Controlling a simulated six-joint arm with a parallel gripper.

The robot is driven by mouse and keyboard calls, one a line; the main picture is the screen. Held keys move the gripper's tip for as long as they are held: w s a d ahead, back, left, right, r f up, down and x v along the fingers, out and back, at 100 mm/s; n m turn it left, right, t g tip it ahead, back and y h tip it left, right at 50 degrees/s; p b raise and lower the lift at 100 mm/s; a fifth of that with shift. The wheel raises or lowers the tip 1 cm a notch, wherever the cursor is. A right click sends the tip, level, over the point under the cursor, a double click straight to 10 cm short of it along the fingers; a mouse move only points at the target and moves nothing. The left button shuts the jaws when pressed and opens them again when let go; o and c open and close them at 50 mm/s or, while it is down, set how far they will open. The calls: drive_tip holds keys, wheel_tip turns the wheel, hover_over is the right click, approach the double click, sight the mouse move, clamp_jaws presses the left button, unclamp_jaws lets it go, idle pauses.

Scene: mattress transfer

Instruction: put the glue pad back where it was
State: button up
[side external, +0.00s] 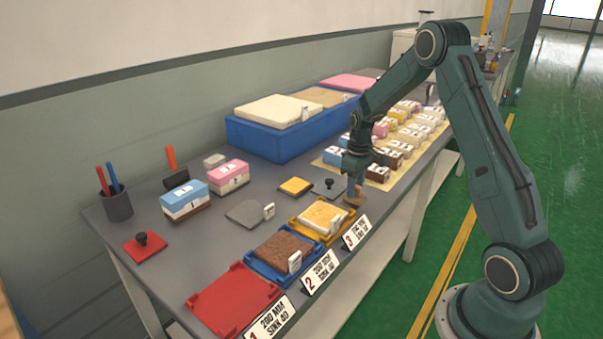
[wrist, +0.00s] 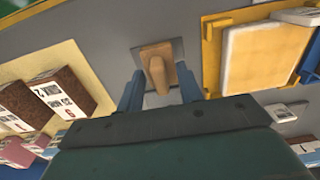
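A tool with a tan wooden handle (wrist: 156,72) on a tan block over a thin grey plate is in the wrist view; I take it for the glue pad. In the side view its brown part (side external: 354,200) shows just below my gripper (side external: 353,183), near the table's front edge. In the wrist view my gripper's two blue fingers (wrist: 160,88) stand apart, one on each side of the handle, with gaps visible. My gripper is open. Whether the pad rests on the table is hard to tell.
A yellow tray (side external: 322,220) with a cream pad is close beside it; blue (side external: 262,268) and red (side external: 232,300) trays follow to the left. Several small layered blocks (side external: 378,173) stand on a cream mat on the other side. A grey plate with a black knob (side external: 328,187) lies behind.

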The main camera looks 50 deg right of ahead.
wheel_tip(320, 180, up, 12)
idle(0.6)
drive_tip(key=shift+r, duration=0.1)
idle(0.4)
drive_tip(key=s+a+r+t, duration=0.1)
drive_tip(key=s+a+r, duration=0.3)
drive_tip(key=a+r, duration=0.3)
drive_tip(key=s+a+r+t, duration=0.2)
drive_tip(key=s+a+r, duration=0.25)
drive_tip(key=a, duration=0.45)
drive_tip(key=s+a+t, duration=0.2)
drive_tip(key=s+a, duration=0.7)
drive_tip(key=s, duration=0.5)
drive_tip(key=shift+s+a+t, duration=0.25)
drive_tip(key=shift+s+t, duration=0.05)
drive_tip(key=shift+s, duration=0.05)
